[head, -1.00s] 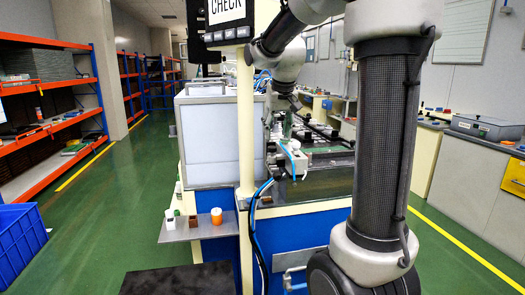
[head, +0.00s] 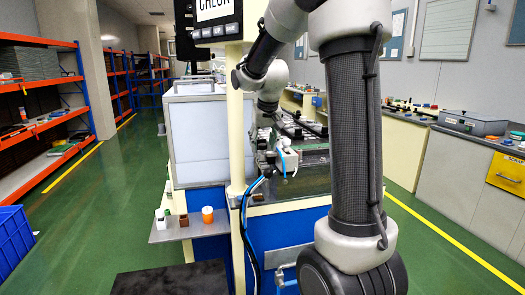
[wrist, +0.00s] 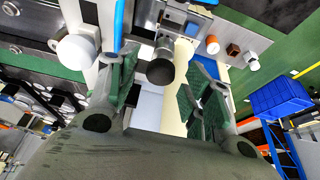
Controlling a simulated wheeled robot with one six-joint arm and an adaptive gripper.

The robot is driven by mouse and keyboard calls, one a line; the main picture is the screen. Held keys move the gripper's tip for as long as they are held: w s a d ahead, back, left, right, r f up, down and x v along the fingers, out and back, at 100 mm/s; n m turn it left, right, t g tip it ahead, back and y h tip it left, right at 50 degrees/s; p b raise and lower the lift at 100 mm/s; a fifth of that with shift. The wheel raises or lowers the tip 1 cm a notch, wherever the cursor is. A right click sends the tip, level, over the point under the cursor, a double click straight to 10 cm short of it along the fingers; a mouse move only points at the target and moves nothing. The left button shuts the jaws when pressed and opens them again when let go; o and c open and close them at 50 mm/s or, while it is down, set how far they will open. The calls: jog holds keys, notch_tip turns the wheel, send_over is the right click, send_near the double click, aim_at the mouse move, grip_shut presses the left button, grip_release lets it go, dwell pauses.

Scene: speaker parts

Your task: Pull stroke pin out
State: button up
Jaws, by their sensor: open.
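The stroke pin appears to be the dark round knob (wrist: 160,72) on a metal stem in the wrist view, fixed to the machine. My gripper (wrist: 164,80) is open, with one finger on each side of the knob in the picture. The knob lies nearer the left finger; no contact is clear. I cannot tell how deep it sits between the fingers. In the head view my gripper (head: 264,158) is small and dark, low beside the white block (head: 287,160) with blue tubing. The pin cannot be made out there.
A pale machine cabinet (head: 198,140) and a cream post (head: 236,130) stand left of my gripper. A blue crate (wrist: 280,97) shows at right in the wrist view.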

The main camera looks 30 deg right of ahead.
jog(key=shift+c, duration=0.2)
jog(key=c, duration=1)
jog(key=shift+r, duration=0.75)
jog(key=o, duration=1.1)
